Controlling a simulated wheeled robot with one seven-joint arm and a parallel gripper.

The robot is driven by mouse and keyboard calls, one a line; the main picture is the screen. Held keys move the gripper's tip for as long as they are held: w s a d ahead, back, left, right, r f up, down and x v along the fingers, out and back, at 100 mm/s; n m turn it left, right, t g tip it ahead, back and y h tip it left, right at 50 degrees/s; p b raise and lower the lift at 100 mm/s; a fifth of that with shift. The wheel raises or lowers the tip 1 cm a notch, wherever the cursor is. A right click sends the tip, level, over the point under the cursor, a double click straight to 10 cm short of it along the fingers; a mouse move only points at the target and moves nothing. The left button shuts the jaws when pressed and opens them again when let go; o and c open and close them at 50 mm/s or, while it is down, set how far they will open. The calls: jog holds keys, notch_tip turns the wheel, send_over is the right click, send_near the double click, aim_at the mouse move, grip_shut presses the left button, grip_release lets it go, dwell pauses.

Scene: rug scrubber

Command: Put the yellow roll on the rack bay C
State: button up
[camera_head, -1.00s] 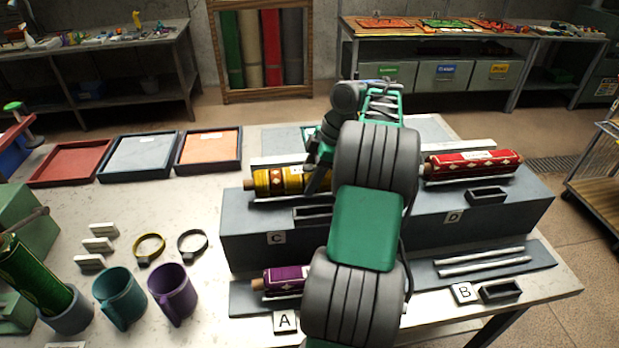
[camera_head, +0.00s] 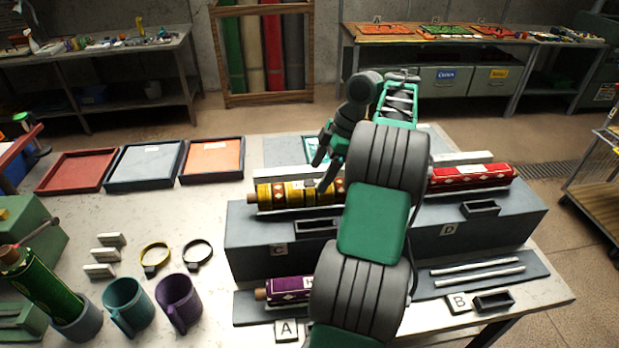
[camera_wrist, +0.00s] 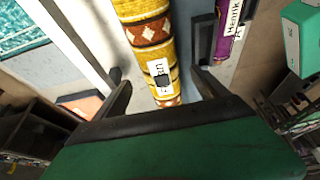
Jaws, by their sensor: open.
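My arm hides the right end of the roll in the head view.
A red roll (camera_head: 470,175) lies in bay D to the right. A purple roll (camera_head: 287,290) lies in bay A below. Bay B (camera_head: 475,271) holds only bare rails. Mugs, straps and trays (camera_head: 145,184) stand to the left.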

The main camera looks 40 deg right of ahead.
jog(key=w+a+r+m, duration=0.1)
jog(key=a, duration=0.3)
jog(key=w+a+r, duration=0.2)
jog(key=a, duration=0.1)
jog(key=w+a+r+m, duration=0.1)
jog(key=w+a+r, duration=0.1)
jog(key=a, duration=0.2)
jog(key=shift+w+a+m+t, duration=0.1)
jog(key=shift+a+m+t, duration=0.2)
jog(key=s+a+r+m+h, duration=0.1)
jog(key=a+r+m, duration=0.15)
jog(key=a, duration=1.15)
jog(key=s+a+f+m+t+h, duration=0.1)
jog(key=s+a+f+m, duration=0.1)
jog(key=s, duration=0.4)
jog(key=s+a+f+m+t+h, duration=0.1)
jog(key=s+a+f+m, duration=0.2)
jog(key=s+a+m, duration=0.1)
jog(key=shift+s+a+h, duration=0.3)
jog(key=shift+s+a, duration=0.55)
jog(key=shift+s, duration=0.15)
